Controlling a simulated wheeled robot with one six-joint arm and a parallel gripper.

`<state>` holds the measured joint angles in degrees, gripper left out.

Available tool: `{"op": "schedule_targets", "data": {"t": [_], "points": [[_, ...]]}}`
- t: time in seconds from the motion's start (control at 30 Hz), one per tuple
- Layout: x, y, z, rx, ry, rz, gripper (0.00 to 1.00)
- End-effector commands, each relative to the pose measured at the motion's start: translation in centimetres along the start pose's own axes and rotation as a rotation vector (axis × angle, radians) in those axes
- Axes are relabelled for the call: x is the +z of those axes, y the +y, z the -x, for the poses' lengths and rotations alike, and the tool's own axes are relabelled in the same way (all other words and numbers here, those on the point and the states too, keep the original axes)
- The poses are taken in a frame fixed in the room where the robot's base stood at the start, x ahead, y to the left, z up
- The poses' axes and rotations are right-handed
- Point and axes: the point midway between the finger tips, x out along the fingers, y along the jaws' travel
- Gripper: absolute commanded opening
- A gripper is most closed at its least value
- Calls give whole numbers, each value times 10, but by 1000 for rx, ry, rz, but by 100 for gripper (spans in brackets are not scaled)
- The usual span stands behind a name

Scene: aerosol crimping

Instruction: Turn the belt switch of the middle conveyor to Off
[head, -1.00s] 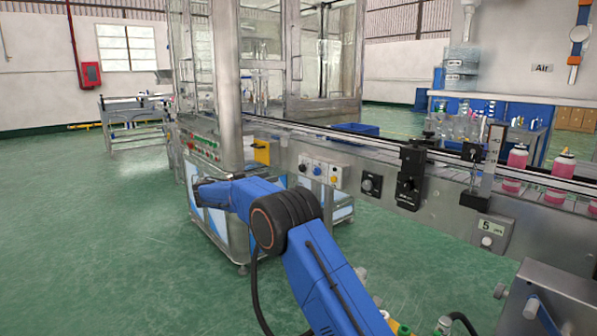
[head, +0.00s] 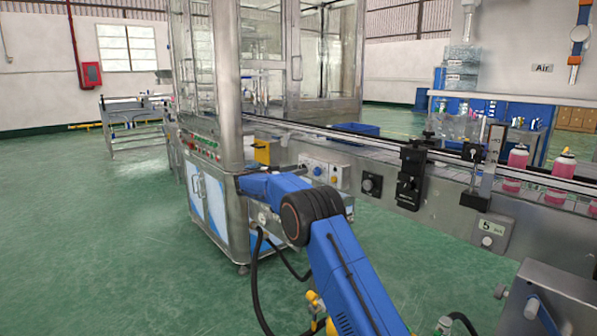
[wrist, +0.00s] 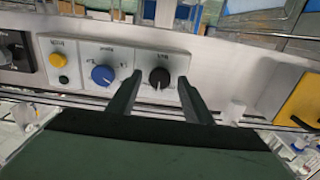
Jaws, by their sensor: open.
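The black belt switch (wrist: 159,78) is a round knob at the right end of a light panel (wrist: 130,54) in the wrist view, which is upside down. Its white mark points toward the bottom of the picture. My gripper (wrist: 155,92) is open and empty, with one finger on each side of the knob in the picture. I cannot tell whether the fingers touch it. The panel also shows in the head view (head: 327,172), its left end partly covered by my arm. My gripper cannot be made out there.
On the same panel are a blue knob (wrist: 102,75) and a yellow button (wrist: 58,60). A yellow box (wrist: 300,100) lies at the right in the wrist view. The conveyor (head: 400,150) with pink bottles (head: 517,160) runs along the right, and a glass-walled machine cabinet (head: 205,195) stands at left.

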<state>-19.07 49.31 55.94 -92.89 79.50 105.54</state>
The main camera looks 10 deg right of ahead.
Motion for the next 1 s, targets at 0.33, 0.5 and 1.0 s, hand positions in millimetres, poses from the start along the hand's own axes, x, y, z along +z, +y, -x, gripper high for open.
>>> {"op": "schedule_targets", "data": {"t": [0.33, 0.5, 1.0], "points": [[0, 0, -12, -1, 0, 0, 46], [0, 0, -12, -1, 0, 0, 37], [0, 0, -11, -1, 0, 43, 5]]}}
